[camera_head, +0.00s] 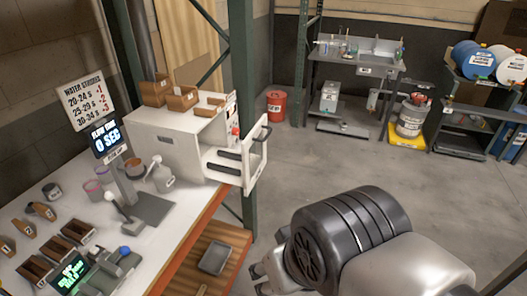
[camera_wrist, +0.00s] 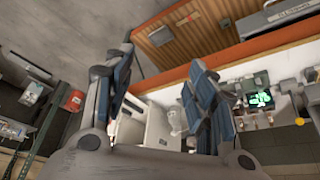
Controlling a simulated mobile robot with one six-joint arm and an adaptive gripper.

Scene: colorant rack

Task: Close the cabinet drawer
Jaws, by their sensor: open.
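The white cabinet (camera_head: 175,138) stands on the workbench at centre left in the head view. Its drawer (camera_head: 257,158) is pulled out to the right, with a dark handle on the front panel and dark bars inside. My gripper (camera_head: 266,274) is low in the head view, in front of and apart from the drawer. In the wrist view my gripper (camera_wrist: 160,85) is open, with its two blue-padded fingers spread and nothing between them. The white cabinet (camera_wrist: 160,128) shows partly beyond the fingers, which hide some of it.
Wooden boxes (camera_head: 183,98) sit on top of the cabinet. The bench (camera_head: 165,240) carries a scale, cups, small trays and displays. A green rack post (camera_head: 240,60) rises behind the drawer. A red bucket (camera_head: 276,105) stands at the back. The floor right of the bench is clear.

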